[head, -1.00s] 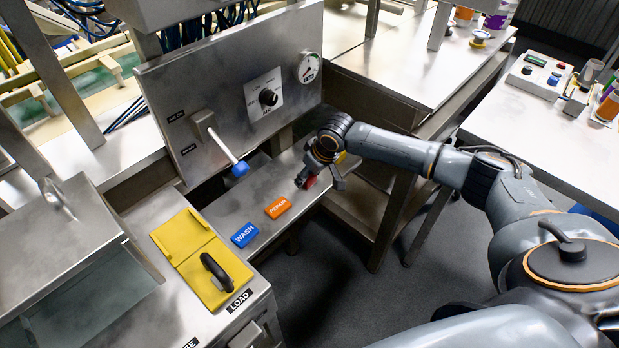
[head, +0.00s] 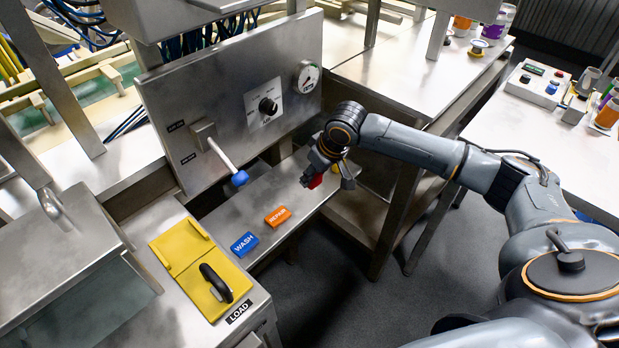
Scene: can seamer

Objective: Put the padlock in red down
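A red item (head: 315,181), which looks like the red padlock, shows between the fingers of my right gripper (head: 328,179) at the far end of the narrow metal shelf (head: 232,212). Only a small part of it is visible. My gripper hides the rest, and I cannot tell whether it touches the shelf. The fingers appear to be on either side of it, but their grip is not clear. A yellow item (head: 350,170) shows partly behind the gripper. My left gripper is out of view.
On the shelf lie an orange REPAIR block (head: 278,215) and a blue WASH block (head: 244,243). A lever with a blue knob (head: 239,178) sticks out from the panel (head: 178,100) above the shelf. A yellow hinged plate (head: 205,262) with a black handle lies front left.

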